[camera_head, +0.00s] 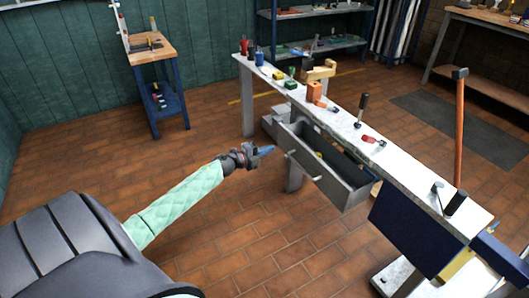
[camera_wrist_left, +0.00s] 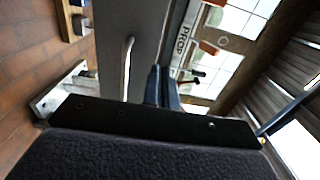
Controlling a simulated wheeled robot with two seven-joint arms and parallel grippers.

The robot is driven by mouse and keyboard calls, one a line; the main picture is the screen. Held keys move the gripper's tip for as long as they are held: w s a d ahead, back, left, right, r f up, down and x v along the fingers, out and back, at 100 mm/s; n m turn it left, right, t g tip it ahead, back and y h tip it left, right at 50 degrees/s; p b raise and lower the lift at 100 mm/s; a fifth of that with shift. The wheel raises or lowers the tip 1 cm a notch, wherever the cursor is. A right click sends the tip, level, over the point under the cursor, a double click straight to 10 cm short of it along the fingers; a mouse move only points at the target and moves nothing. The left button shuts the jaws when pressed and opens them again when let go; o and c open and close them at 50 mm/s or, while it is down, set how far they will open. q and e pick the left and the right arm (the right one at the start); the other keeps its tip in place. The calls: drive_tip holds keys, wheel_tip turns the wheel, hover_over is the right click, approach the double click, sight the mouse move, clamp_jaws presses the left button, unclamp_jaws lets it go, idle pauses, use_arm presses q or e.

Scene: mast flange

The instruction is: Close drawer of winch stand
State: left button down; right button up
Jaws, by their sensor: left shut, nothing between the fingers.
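The winch stand is a long bench with a pale top (camera_head: 340,122). Its grey drawer (camera_head: 316,184) hangs pulled out below the top, with the open inside partly visible. A pale bar handle (camera_head: 298,166) is on the drawer front; a handle also shows in the left wrist view (camera_wrist_left: 128,66), on a grey panel. My left gripper (camera_head: 268,150), with blue fingers, is shut and empty. It is just left of the drawer's front. The fingers also show in the left wrist view (camera_wrist_left: 161,88), close to the grey panel. Whether they touch it I cannot tell. My right gripper is not in view.
Tools and small blocks lie on the bench top, including an orange block (camera_head: 314,92) and a red-handled tool (camera_head: 372,140). A dark blue panel (camera_head: 412,232) hangs at the bench's near end. A small wooden table (camera_head: 152,54) stands at back left. The brick floor (camera_head: 215,240) before the drawer is clear.

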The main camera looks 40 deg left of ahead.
sight(296, 140)
use_arm(q)
drive_tip(key=x, duration=1)
drive_tip(key=shift+w, duration=0.15)
drive_tip(key=shift+d, duration=0.1)
drive_tip(key=x, duration=1)
drive_tip(key=shift+r, duration=0.2)
drive_tip(key=shift+w+r, duration=0.1)
drive_tip(key=shift+w, duration=0.05)
